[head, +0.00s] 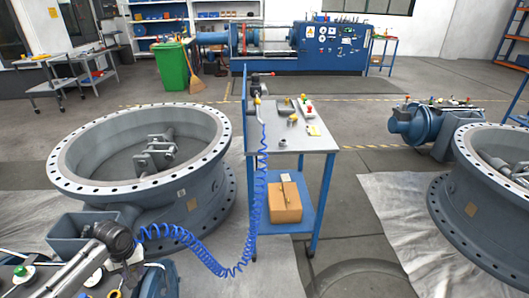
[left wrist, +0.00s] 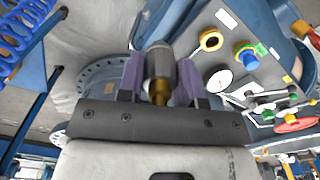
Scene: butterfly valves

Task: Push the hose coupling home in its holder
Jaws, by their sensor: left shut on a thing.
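My left gripper (head: 130,262) is low at the left of the head view, beside the end of the blue coiled hose (head: 220,268). In the left wrist view the purple-padded fingers (left wrist: 160,80) are shut on a grey metal cylinder with a brass end, the hose coupling (left wrist: 159,62). I cannot tell which part is the coupling's holder. My right gripper is not in view.
A large flanged valve (head: 145,150) stands just behind the left gripper. A blue-framed bench (head: 290,140) with small parts on top and a cardboard box (head: 284,202) on its shelf stands to the right. A second valve (head: 490,190) is at the right edge.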

